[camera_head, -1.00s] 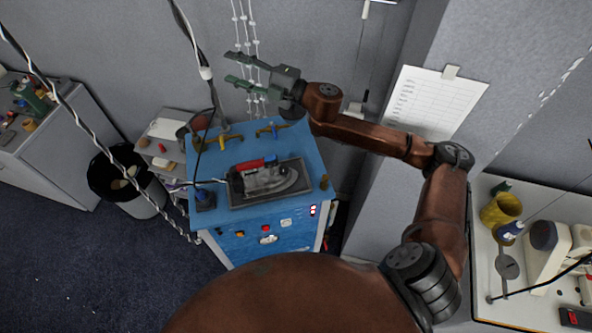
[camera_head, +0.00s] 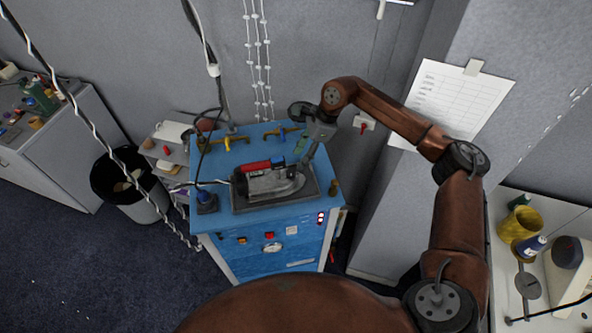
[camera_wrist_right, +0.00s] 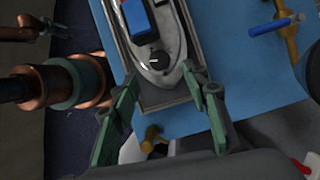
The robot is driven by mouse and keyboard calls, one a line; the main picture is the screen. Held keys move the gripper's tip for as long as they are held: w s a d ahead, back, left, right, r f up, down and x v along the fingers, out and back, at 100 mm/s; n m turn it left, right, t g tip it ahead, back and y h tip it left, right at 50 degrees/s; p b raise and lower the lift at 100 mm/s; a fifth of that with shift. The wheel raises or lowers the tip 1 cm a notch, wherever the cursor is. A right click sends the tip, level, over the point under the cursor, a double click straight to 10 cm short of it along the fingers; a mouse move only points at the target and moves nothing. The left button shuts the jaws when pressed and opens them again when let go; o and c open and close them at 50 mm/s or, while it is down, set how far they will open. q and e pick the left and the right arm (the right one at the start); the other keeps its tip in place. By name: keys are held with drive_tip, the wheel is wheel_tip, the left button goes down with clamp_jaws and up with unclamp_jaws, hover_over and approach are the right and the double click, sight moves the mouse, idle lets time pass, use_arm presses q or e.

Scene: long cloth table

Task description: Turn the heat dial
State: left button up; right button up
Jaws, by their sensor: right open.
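A steam iron (camera_head: 275,183) with a red and blue top lies on a dark tray (camera_head: 245,206) on a blue stand. In the right wrist view, the iron (camera_wrist_right: 147,70) carries a round black heat dial (camera_wrist_right: 159,59) with a light mark, near the iron's tip. My right gripper (camera_head: 304,153) is over the stand, by the iron's right end. In the wrist view its green fingers (camera_wrist_right: 160,78) are open and empty, one on either side of the iron's tip. I cannot tell whether they touch anything. The dial is too small to make out in the head view.
The blue stand (camera_head: 225,165) has brass valves at its back (camera_head: 232,141). A hanging cable (camera_head: 213,70) and white chains (camera_head: 258,60) are behind it. A waste bin (camera_head: 145,207) stands to the left. A cluttered counter (camera_head: 507,260) is at the right.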

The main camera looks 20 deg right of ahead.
sight(291, 172)
drive_tip(key=shift+p+x, duration=0.95)
drive_tip(key=shift+x, duration=2.65)
clamp_jaws()
